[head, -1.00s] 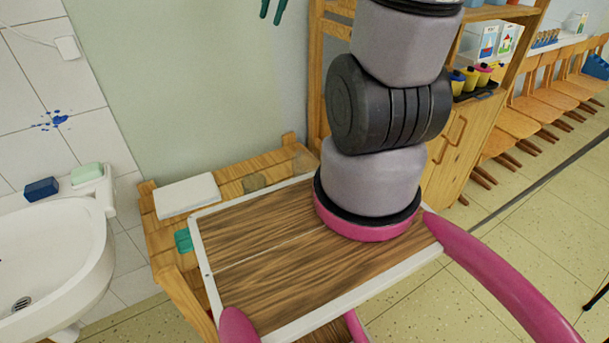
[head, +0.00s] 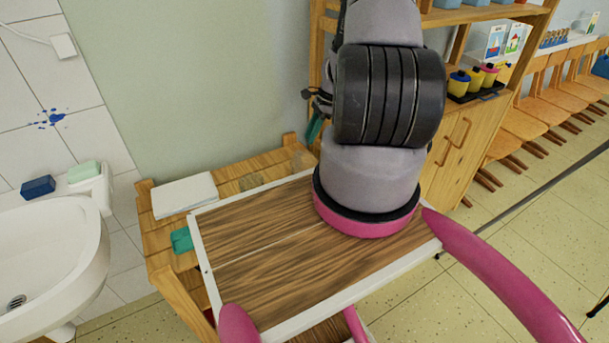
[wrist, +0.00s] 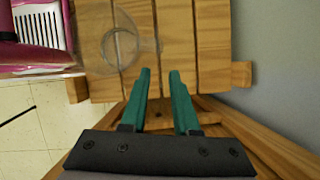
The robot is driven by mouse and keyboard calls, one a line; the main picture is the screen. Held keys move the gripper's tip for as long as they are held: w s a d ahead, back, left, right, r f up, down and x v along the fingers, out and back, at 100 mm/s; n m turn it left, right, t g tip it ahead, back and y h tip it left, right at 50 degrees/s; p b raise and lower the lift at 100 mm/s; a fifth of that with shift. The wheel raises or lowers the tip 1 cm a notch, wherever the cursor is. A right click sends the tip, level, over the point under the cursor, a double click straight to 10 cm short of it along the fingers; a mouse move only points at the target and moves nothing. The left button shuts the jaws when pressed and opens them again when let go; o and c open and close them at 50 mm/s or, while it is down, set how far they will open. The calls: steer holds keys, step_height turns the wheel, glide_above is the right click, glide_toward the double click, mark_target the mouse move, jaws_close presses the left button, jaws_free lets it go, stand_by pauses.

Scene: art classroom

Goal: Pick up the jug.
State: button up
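The jug looks clear and see-through. In the wrist view the jug (wrist: 120,48) is on the slatted wooden table, seen from above, with what looks like its handle on the right side. In the head view a faint clear shape that seems to be the jug (head: 302,160) is at the table's right end. My gripper (wrist: 160,72) has two teal fingers, apart with nothing between them. Its tips appear just right of and below the jug in the wrist view. In the head view my gripper (head: 315,128) is above the table's right end, partly hidden by my arm.
The low wooden table (head: 147,222) stands against the wall and also holds a white flat block (head: 185,195), a teal item (head: 181,240) and a faint round item (head: 252,182). A wooden shelf unit (head: 455,140) stands right; a sink (head: 45,250) is left.

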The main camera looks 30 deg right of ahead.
mark_target(299, 159)
steer(key=x, duration=1)
steer(key=shift+s+a+f, duration=0.1)
steer(key=shift+a+f, duration=0.1)
steer(key=shift+a, duration=0.15)
jaws_close()
stand_by(1.0)
